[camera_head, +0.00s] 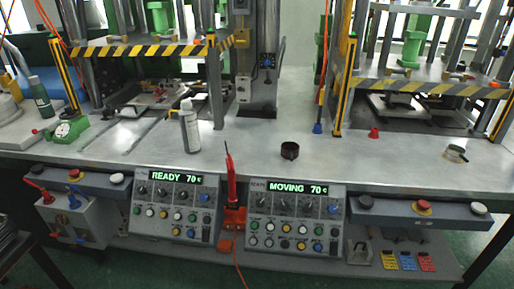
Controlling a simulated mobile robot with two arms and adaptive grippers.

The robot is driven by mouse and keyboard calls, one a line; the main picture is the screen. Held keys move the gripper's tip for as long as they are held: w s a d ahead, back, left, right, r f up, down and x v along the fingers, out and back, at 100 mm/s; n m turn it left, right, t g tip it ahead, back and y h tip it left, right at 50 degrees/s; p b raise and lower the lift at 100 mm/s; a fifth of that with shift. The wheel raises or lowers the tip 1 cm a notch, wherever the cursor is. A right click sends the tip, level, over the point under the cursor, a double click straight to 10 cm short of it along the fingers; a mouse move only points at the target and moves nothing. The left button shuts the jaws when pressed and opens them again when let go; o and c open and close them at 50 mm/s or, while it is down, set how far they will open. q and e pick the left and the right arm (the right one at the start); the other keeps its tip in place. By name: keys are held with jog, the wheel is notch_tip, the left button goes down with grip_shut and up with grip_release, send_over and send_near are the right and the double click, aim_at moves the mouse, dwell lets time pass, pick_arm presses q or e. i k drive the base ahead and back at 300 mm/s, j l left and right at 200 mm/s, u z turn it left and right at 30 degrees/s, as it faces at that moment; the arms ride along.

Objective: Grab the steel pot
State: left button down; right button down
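A small dark round cup (289,151) with an open top stands upright on the steel worktable, right of the middle. A small round container (455,154) with a pale top and dark parts sits near the table's right side. I cannot tell for sure which of these is the steel pot. Neither of my grippers is in view, and nothing is seen held.
The worktable (345,165) carries two presses with yellow-black striped bars (420,87). Control panels (294,218) line the front. The table around the dark cup is clear.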

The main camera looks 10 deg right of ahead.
aim_at(455, 153)
jog(key=z, duration=1.65)
